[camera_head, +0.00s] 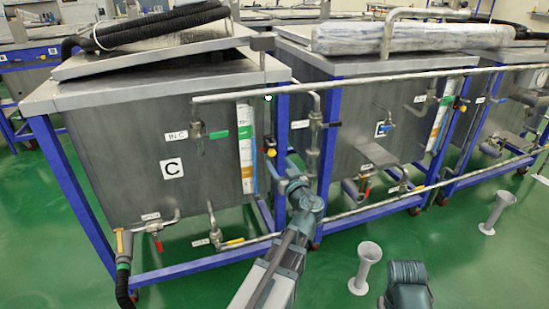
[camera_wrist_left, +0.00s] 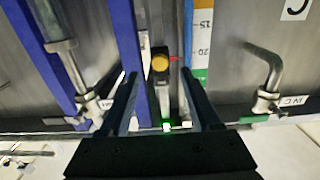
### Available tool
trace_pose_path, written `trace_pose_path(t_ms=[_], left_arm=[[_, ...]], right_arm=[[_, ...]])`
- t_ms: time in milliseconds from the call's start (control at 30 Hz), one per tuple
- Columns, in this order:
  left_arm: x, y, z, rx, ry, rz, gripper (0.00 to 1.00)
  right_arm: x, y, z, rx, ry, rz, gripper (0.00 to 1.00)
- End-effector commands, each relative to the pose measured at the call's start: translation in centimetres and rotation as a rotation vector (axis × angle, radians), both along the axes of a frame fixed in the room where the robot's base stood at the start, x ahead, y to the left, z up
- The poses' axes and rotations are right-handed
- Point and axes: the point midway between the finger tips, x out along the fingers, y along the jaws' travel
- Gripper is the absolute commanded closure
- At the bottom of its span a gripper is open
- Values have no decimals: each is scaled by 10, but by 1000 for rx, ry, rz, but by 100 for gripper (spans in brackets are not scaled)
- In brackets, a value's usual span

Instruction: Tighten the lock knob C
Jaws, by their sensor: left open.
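Tank C (camera_head: 172,168), a grey steel tank in a blue frame, stands at the left of the head view. A small yellow-orange knob (camera_head: 270,152), which I take for lock knob C, sits by the blue post at its right side. In the left wrist view, which looks upside down, the knob (camera_wrist_left: 160,62) shows round and close to the middle. My left gripper (camera_wrist_left: 158,80) is open, its two dark fingers on either side of the knob's line, with no clear contact. In the head view my left arm reaches up toward the post. My right gripper is out of view.
A horizontal pipe (camera_head: 350,84) runs along the tank fronts above the knob. A white-green level strip (camera_head: 246,150) stands left of the knob, and a blue post (camera_head: 282,130) right of it. Grey funnel-shaped stands (camera_head: 366,266) are on the green floor.

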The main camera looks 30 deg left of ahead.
Motion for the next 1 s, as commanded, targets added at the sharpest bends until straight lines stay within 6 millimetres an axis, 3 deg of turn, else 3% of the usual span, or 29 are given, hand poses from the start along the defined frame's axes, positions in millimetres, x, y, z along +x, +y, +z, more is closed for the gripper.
trace_pose_path(t_ms=[100,300,733,1000], left_arm=[[16,17,0,0,0,2,36],[29,32,0,0,0,1,36],[32,37,0,0,0,-1,36],[32,37,0,0,0,-1,83]], right_arm=[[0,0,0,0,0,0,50],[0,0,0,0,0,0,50],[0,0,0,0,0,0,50],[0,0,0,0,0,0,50]])
